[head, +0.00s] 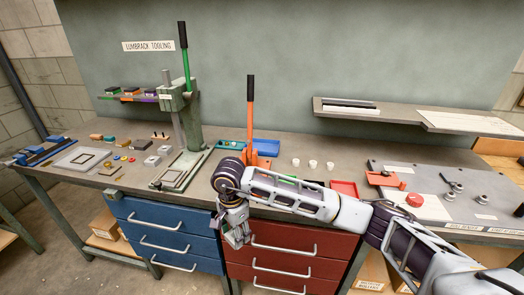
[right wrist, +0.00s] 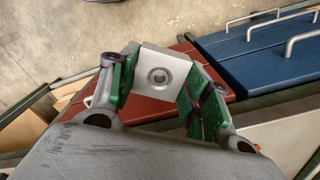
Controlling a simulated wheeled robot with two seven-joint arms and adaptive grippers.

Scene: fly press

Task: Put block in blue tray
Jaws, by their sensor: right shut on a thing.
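My right gripper (head: 236,232) hangs in front of the bench edge, before the blue and red drawers. In the right wrist view its green-padded fingers (right wrist: 160,84) are shut on a silver block (right wrist: 161,72) with a round recess in its face. In the head view I cannot make the block out clearly from the gripper. The blue tray (head: 266,146) lies at the back of the bench, just right of the orange lever press, and its visible floor looks empty. My right arm crosses the bench front. My left gripper is not in view.
An orange press (head: 251,120) with a tall black handle stands left of the blue tray. A green press (head: 184,110) stands further left. Several white cups (head: 312,164) and a red tray (head: 344,188) are to the right. Small parts lie on the bench's left.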

